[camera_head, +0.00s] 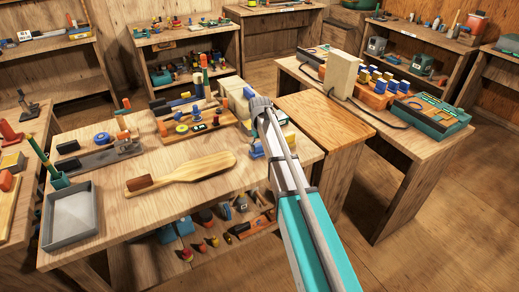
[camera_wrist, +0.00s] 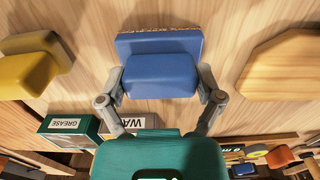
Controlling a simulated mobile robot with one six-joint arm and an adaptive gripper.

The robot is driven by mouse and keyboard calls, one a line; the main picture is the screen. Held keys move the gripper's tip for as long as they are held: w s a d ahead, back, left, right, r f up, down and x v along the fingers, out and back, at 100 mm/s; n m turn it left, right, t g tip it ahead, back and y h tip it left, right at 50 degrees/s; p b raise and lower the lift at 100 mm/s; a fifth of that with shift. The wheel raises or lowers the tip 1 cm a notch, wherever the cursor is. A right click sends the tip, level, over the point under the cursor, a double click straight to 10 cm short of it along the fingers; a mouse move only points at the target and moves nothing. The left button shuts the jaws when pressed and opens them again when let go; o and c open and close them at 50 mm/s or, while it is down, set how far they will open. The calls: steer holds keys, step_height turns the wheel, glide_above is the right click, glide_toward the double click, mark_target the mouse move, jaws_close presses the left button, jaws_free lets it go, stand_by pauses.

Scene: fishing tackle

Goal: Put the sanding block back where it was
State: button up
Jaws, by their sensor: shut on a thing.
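The sanding block (camera_wrist: 160,48) looks like a blue block with a raised, rounded grip on a wider blue base. It is in the middle of the wrist view. My gripper (camera_wrist: 161,84) has its two grey fingers at the left and right sides of the grip, shut on it. Bare wood shows around the block; I cannot tell whether its underside touches the wood. In the head view my gripper (camera_head: 262,104) is over the right end of the middle workbench (camera_head: 110,182), and the arm partly hides what is there.
In the wrist view a yellow block (camera_wrist: 28,66) lies left, a wooden piece (camera_wrist: 287,70) right, and a green tin marked GREASE (camera_wrist: 70,124) below. On the workbench are a wooden paddle (camera_head: 190,176) and a grey tray (camera_head: 70,217). The bench's front middle is clear.

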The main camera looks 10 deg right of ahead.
mark_target(260, 144)
steer(key=shift+f, duration=0.15)
steer(key=o, duration=0.8)
steer(key=shift+o, duration=0.2)
step_height(260, 144, up, 12)
steer(key=p, duration=1.2)
steer(key=shift+s, duration=0.1)
stand_by(0.6)
steer(key=s+m, duration=0.3)
steer(key=s, duration=2.6)
steer(key=shift+m, duration=0.3)
steer(key=shift+w, duration=0.1)
